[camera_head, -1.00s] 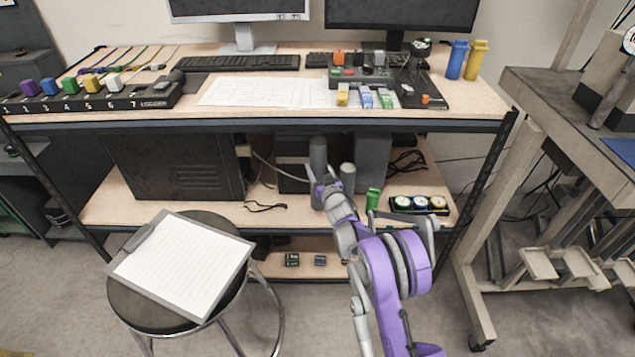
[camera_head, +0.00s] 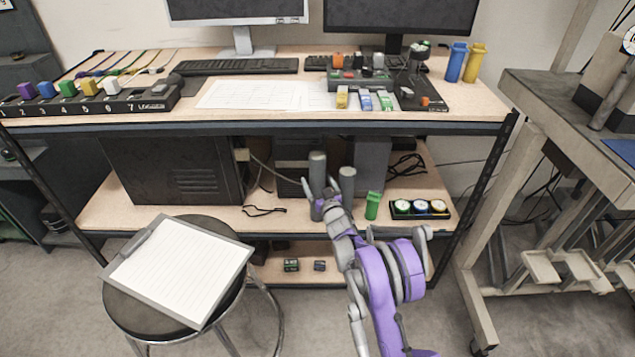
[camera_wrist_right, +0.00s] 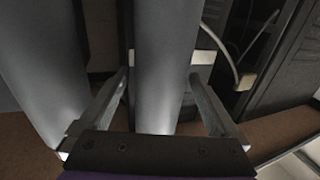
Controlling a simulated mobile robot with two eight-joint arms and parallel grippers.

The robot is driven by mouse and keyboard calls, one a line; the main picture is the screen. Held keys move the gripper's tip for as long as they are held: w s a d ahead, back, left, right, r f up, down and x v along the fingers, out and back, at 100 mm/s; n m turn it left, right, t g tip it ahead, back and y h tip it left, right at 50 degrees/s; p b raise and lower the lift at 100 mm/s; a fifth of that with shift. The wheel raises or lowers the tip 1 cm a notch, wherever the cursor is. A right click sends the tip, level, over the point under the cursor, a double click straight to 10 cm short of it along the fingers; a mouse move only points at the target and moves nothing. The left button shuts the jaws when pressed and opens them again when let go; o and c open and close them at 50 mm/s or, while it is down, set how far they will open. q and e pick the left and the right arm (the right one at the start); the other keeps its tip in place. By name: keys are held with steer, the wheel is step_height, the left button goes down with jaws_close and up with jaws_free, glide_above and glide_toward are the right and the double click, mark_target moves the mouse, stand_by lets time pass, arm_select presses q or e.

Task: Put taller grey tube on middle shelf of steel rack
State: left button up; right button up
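The taller grey tube (camera_head: 317,164) stands upright on the lower shelf (camera_head: 190,214) under the desk. A shorter grey tube (camera_head: 347,184) stands just right of it. My right gripper (camera_head: 320,192) is at the taller tube, with its fingers spread on either side. In the right wrist view, a grey tube (camera_wrist_right: 165,65) lies between the open fingers, close to both tips, and another tube (camera_wrist_right: 35,70) is at the left. My left gripper is not in view. I cannot make out a steel rack for certain.
A green object (camera_head: 372,206) and a black tray of round items (camera_head: 420,208) are right of the tubes. A dark computer case (camera_head: 170,170) stands left. The desktop (camera_head: 140,118) is overhead. A stool (camera_head: 150,318) with a clipboard (camera_head: 180,270) stands in front.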

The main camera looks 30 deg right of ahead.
steer(key=shift+r, duration=0.1)
steer(key=shift+s+r, duration=0.1)
steer(key=shift+s, duration=0.1)
steer(key=p+v, duration=0.2)
steer(key=v, duration=1)
steer(key=s+a+r+g, duration=0.6)
steer(key=s+a+r, duration=0.2)
steer(key=s+a, duration=0.25)
steer(key=s+a+f+n+g+y, duration=0.1)
steer(key=s+a, duration=0.5)
steer(key=s, duration=0.7)
steer(key=s+a+f+n+g+y, duration=0.1)
steer(key=s+a+g, duration=0.5)
steer(key=s, duration=0.7)
steer(key=shift+s+a+f+n+y, duration=0.4)
steer(key=shift+a+f+y, duration=0.4)
steer(key=shift+y, duration=0.4)
steer(key=shift+d+f, duration=0.1)
